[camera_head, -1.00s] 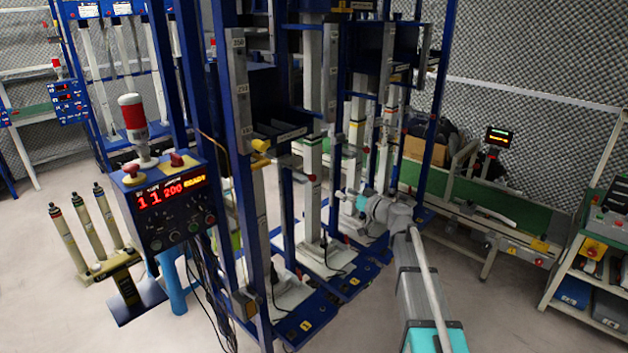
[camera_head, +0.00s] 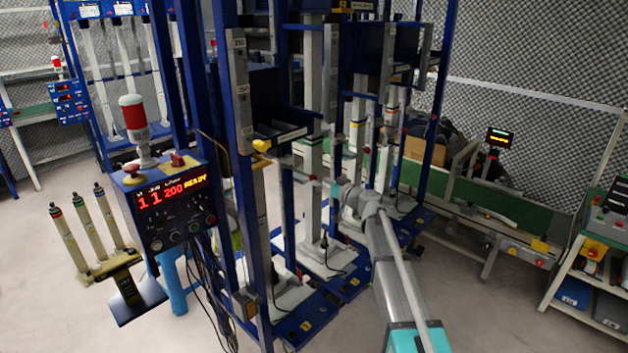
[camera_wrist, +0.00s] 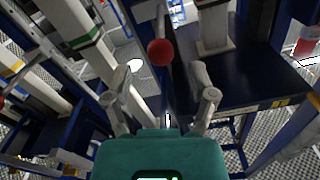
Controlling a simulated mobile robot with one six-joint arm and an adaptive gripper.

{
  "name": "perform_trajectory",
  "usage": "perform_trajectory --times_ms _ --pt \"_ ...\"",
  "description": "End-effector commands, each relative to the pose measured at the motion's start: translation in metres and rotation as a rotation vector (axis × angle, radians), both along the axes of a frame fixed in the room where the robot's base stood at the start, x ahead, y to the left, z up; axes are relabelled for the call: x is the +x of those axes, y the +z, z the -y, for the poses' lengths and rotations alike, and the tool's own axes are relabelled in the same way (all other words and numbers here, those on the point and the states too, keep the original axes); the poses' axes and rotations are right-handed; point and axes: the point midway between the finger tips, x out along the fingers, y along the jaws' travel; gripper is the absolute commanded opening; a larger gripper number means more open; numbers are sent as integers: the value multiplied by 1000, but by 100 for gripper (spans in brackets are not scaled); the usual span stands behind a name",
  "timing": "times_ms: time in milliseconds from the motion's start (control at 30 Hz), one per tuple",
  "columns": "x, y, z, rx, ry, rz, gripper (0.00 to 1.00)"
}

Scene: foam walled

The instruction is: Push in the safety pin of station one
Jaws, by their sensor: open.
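A round red knob (camera_wrist: 160,52), which looks like the safety pin's end, shows in the wrist view just beyond my fingertips and roughly midway between them. My gripper (camera_wrist: 163,84) is open and empty, with its two grey fingers apart. In the head view the red knob (camera_head: 312,178) is small, beside a blue-framed station. My gripper (camera_head: 328,184) is just right of it there, its fingers small and hard to make out. The pin's shaft is not clear, and I cannot tell whether the fingers touch the knob.
Blue posts (camera_head: 258,230) and grey columns (camera_head: 312,200) stand close to my arm. A control box (camera_head: 168,200) with a red display and a red-topped lamp (camera_head: 133,115) is at the left. A green-sided bench (camera_head: 480,218) is at the right. Some floor is clear in front.

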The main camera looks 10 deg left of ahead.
Motion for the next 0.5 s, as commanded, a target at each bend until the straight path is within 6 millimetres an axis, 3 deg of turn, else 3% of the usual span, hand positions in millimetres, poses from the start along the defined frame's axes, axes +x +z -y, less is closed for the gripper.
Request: perform_trajectory --times_ms 200,500 --pt "18 0 -21 0 0 0 73" --pt "23 0 -29 0 -1 0 73"
